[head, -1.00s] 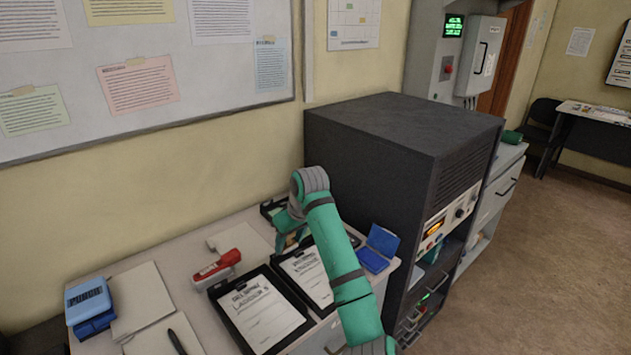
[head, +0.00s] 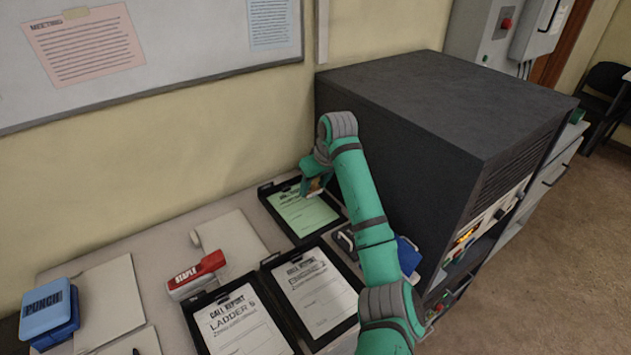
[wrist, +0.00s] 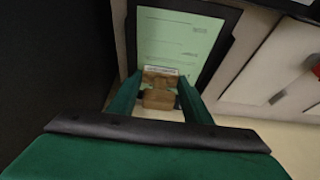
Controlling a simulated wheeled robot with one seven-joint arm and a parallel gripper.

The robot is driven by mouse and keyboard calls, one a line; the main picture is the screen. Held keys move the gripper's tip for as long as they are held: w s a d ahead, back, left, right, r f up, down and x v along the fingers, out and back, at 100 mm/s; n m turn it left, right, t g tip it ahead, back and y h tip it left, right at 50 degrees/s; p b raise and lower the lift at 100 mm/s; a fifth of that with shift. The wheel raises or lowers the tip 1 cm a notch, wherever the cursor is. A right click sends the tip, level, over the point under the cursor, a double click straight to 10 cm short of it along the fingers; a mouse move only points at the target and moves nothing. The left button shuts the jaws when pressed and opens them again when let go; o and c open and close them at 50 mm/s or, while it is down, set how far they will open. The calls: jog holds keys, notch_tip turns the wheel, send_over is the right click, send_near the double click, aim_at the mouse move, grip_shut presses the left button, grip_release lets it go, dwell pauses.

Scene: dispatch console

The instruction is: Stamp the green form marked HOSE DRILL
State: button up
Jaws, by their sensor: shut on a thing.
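The green form (head: 300,214) lies in a black tray at the back of the desk, beside the dark cabinet. Its heading is too small to read. My gripper (head: 315,186) is over the form's far right part. In the wrist view my gripper (wrist: 158,86) is shut on a brown wooden stamp (wrist: 158,98), with a teal finger on each side. The green form (wrist: 178,42) shows just beyond the stamp in that view. I cannot tell whether the stamp touches the paper. A blue ink pad (head: 408,254) is partly hidden behind my arm.
Two trays hold white forms, LADDER (head: 240,328) and another (head: 312,292). A red stapler (head: 197,275), a blue punch (head: 48,312) and blank papers (head: 105,290) lie to the left. The tall dark cabinet (head: 430,110) stands close on the right.

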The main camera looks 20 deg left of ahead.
jog(key=shift+f, duration=2.75)
jog(key=shift+f, duration=0.5)
jog(key=shift+r, duration=0.1)
jog(key=shift+r, duration=3.45)
jog(key=shift+s, duration=0.1)
